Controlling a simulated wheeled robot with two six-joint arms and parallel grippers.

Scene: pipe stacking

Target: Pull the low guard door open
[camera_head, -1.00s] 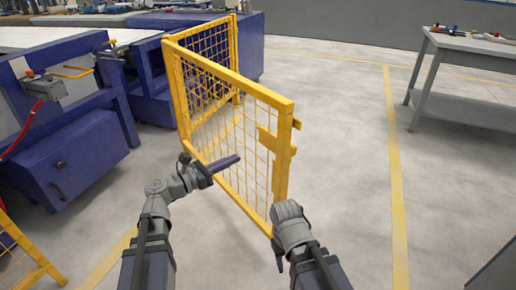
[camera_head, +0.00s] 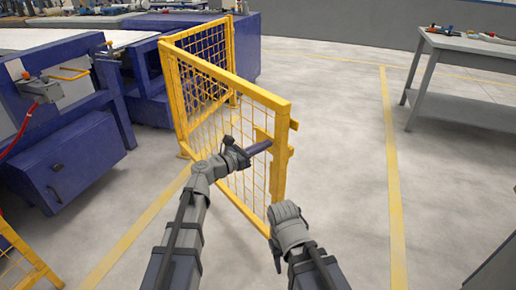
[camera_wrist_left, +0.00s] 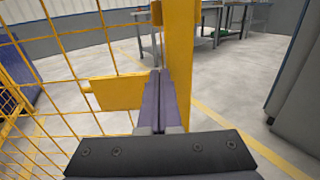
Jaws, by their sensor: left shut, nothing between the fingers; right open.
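The low guard door (camera_head: 216,68) is a yellow frame with wire mesh, angled across the floor in the head view. Its free-end post (camera_head: 279,158) carries yellow latch plates. My left gripper (camera_head: 268,145) is shut and empty, its dark fingers reaching across the mesh toward that post. In the left wrist view, the closed fingers (camera_wrist_left: 161,98) lie beside the yellow post (camera_wrist_left: 179,62), close to a yellow plate (camera_wrist_left: 115,92); I cannot tell whether they touch. My right gripper (camera_head: 277,257) is open, low by the foot of the post, its fingers mostly hidden by the hand.
A blue machine (camera_head: 70,158) stands on the left, with another yellow mesh panel (camera_head: 22,258) at the lower left. A grey workbench (camera_head: 466,44) stands at the upper right. The floor (camera_head: 340,125) right of the door is clear, with yellow lines.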

